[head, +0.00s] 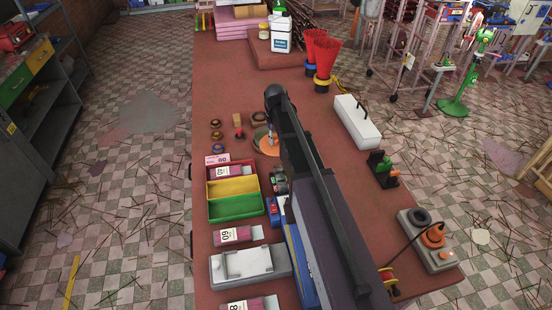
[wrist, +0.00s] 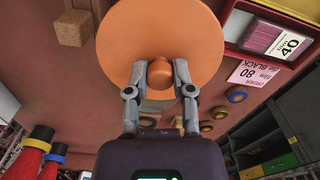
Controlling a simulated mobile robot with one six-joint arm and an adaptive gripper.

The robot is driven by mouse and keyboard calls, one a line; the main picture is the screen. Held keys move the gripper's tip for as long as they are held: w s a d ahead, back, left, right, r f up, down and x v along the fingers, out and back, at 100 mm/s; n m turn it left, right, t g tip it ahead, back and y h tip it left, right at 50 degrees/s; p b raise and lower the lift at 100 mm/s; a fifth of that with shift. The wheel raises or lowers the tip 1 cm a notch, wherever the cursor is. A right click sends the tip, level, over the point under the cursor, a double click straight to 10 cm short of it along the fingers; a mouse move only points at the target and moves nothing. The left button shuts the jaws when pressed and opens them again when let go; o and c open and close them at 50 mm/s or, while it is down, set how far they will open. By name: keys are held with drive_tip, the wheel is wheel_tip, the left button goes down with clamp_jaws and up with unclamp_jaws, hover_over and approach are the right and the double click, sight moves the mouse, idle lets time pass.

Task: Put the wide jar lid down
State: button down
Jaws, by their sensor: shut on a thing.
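The wide jar lid is a round, flat orange disc with a knob in its middle. In the wrist view the lid (wrist: 120,35) fills the upper middle, its knobbed face towards me. My gripper (wrist: 160,73) is shut on the knob, one finger on each side. In the head view part of the lid (head: 268,149) shows beside my dark arm, over the red-brown table. The arm hides its right side. Whether the lid touches the table or hangs just above it, I cannot tell.
Towards the front stands a tray with red, yellow and green compartments (head: 211,208). A white box (head: 357,122) is at the right. The table (head: 235,75) is clear further back.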

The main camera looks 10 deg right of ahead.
sight(276, 144)
drive_tip(key=shift+f+b, duration=1.85)
drive_tip(key=shift+f, duration=0.4)
drive_tip(key=shift+f, duration=0.1)
drive_tip(key=shift+f+b, duration=1.75)
drive_tip(key=shift+b, duration=0.1)
drive_tip(key=shift+f+b, duration=0.45)
drive_tip(key=shift+c, duration=2.4)
unclamp_jaws()
drive_tip(key=shift+r, duration=0.15)
wheel_tip(276, 144, up, 13)
drive_tip(key=p, duration=1.3)
drive_tip(key=shift+f, duration=0.2)
